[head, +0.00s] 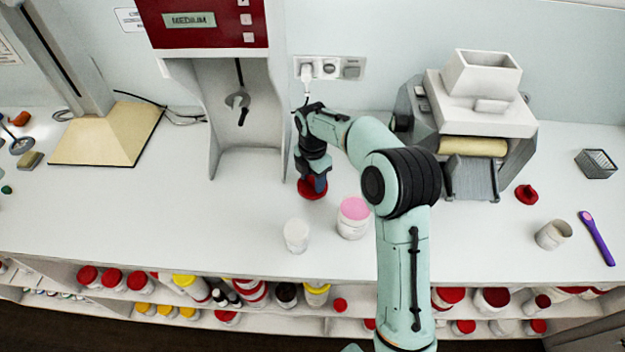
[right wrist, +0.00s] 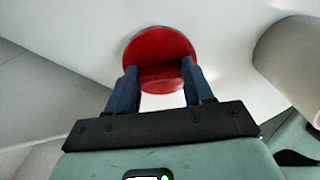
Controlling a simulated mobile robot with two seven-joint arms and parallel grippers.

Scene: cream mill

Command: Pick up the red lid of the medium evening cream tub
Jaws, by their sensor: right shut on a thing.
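The red lid (head: 311,193) is below my right gripper (head: 313,182), on or just above the worktop in front of the red-topped machine. In the right wrist view the round red lid (right wrist: 160,45) sits between the two dark blue fingers of my right gripper (right wrist: 160,88), which is shut on it. I cannot tell whether the lid touches the worktop. An open tub with pink cream (head: 354,214) stands to the right and nearer, with no lid on it. My left gripper is not in view.
A white tub (head: 296,236) stands left of the pink one. The machine (head: 245,115) reading MEDIUM is behind my gripper. A roller mill (head: 475,125), a smaller red lid (head: 526,194), a beige cup (head: 553,235) and a purple tool (head: 596,238) are at right. Shelves below hold several jars.

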